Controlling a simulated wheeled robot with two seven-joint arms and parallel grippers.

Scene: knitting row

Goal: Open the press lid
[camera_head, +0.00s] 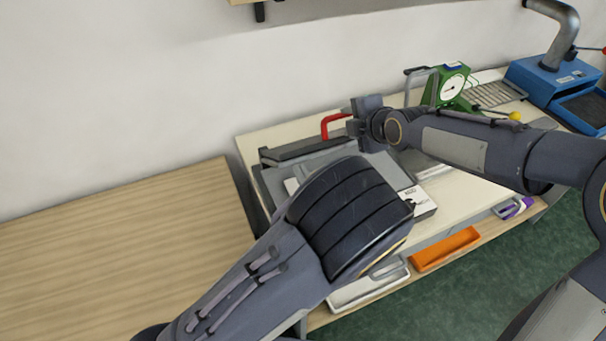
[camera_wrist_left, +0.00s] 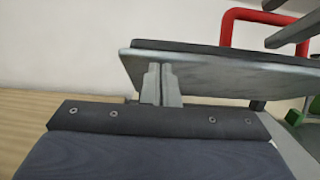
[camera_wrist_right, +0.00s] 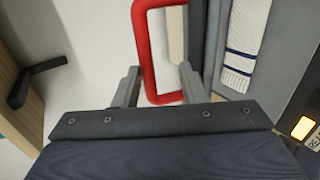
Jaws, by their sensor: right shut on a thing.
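The press (camera_head: 268,185) stands on the pale worktop, with its dark lid (camera_head: 300,149) along the back. In the left wrist view the lid (camera_wrist_left: 225,68) shows as a tilted grey plate with a dark top. A red handle (camera_head: 326,125) rises beside it. My right gripper (camera_head: 352,118) is shut on the red handle (camera_wrist_right: 150,50), whose end bar lies between the fingers. My left gripper (camera_wrist_left: 160,84) is shut, its fingertips together at the lid's lower face; contact is unclear. In the head view my left arm hides it and part of the press.
A white knit piece with navy stripes (camera_wrist_right: 247,45) lies beside the handle. A green dial scale (camera_head: 450,88) and blue machine (camera_head: 548,82) stand to the right. An orange tray (camera_head: 446,249) sits on the lower shelf. The wooden table (camera_head: 110,240) at left is clear.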

